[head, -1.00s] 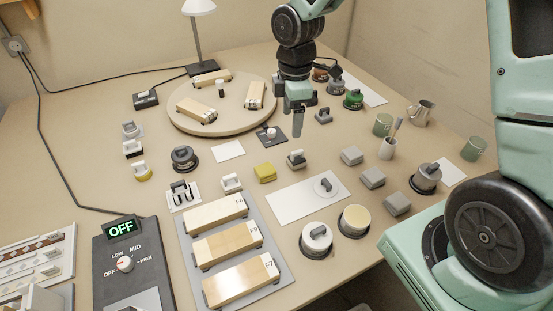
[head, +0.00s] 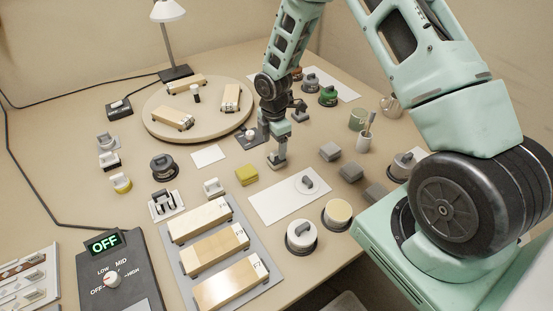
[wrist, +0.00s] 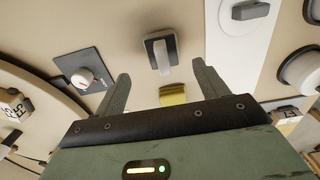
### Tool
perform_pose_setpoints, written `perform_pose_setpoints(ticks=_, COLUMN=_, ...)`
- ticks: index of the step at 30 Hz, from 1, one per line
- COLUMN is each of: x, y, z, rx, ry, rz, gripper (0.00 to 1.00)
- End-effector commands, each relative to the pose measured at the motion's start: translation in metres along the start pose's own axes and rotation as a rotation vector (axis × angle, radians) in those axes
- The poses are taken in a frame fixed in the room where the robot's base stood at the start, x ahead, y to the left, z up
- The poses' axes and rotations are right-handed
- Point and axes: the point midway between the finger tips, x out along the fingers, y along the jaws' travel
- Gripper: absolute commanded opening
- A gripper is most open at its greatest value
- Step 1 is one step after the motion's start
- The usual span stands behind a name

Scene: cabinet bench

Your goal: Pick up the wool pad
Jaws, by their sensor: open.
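A small pad with a grey upright handle (wrist: 160,52), which I take to be the wool pad, lies on the bench in the wrist view, just beyond and between my fingertips. In the head view the pad (head: 277,163) is partly hidden under my gripper (head: 278,148). My gripper (wrist: 160,74) is open and empty, with its two fingers spread wider than the handle. It points down above the pad. I cannot tell the exact height left between them.
A yellow block (head: 246,175) lies left of the pad, and a dark plate with a knob (head: 249,136) lies behind it. A white sheet with a handled disc (head: 283,198) is in front. Grey blocks (head: 330,152) stand to the right. A round board (head: 160,130) is at the back left.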

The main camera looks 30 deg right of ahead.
Motion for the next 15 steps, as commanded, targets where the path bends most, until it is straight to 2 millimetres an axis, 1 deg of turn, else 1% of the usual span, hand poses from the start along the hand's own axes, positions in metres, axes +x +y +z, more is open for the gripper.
perform_pose_setpoints(ticks=5, x=0.011, y=-0.002, z=0.002, rx=0.001, ry=-0.001, rz=-0.002, gripper=0.73)
perform_pose_setpoints(ticks=12, x=0.045, y=-0.005, z=0.006, rx=0.001, ry=0.0, rz=-0.002, gripper=0.73)
perform_pose_setpoints(ticks=15, x=0.053, y=-0.005, z=0.006, rx=0.001, ry=-0.001, rz=-0.001, gripper=0.73)
